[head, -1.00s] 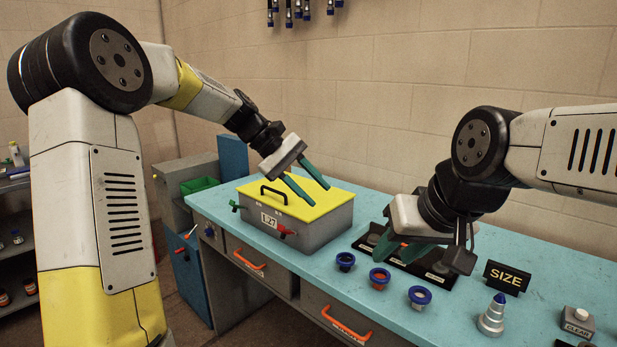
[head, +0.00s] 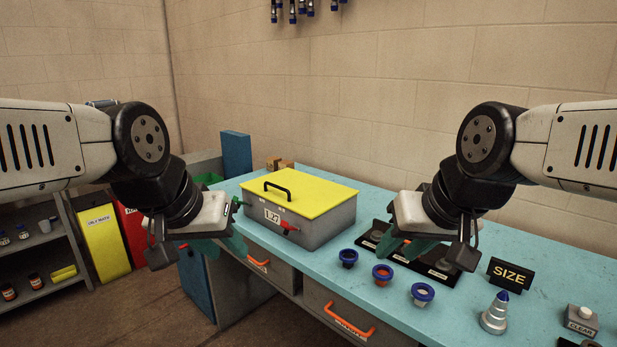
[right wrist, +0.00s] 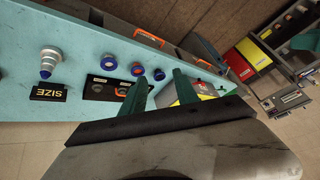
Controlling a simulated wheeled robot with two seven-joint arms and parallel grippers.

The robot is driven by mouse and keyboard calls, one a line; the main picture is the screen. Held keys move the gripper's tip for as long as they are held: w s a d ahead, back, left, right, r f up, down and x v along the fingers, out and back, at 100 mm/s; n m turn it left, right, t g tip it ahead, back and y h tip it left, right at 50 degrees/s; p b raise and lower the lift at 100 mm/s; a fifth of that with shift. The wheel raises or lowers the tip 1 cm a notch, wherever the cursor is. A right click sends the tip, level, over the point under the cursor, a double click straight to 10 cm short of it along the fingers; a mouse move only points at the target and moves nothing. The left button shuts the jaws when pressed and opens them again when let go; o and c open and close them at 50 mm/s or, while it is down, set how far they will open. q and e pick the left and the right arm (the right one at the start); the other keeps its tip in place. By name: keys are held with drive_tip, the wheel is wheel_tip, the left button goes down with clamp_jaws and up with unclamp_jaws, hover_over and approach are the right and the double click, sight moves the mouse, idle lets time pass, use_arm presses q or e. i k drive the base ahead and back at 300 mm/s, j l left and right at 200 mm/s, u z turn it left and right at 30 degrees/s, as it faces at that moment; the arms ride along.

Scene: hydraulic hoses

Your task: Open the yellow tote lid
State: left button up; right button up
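The grey tote (head: 315,227) stands on the blue bench with its flat yellow lid (head: 315,193) down on it. The lid has a black handle (head: 277,191). The tote's front carries a "1.27" label, a red latch (head: 290,227) and, at the left corner, a green latch (head: 236,203). My left gripper (head: 232,246) is open and empty, in front of the tote's left end and apart from it. My right gripper (head: 388,250) is open and empty, over the bench to the right of the tote. Its two green fingers stand apart in the right wrist view (right wrist: 160,82).
Blue-rimmed fittings (head: 382,274) stand along the bench front, before a black tray (head: 437,268). A SIZE sign (head: 509,275), a stepped cone (head: 495,314) and a CLEAR button box (head: 580,319) are at right. Orange-handled drawers (head: 345,325) are below. Space above the lid is clear.

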sight(310, 195)
drive_tip(key=i+j+u, duration=0.35)
drive_tip(key=i+j, duration=0.4)
drive_tip(key=i, duration=0.1)
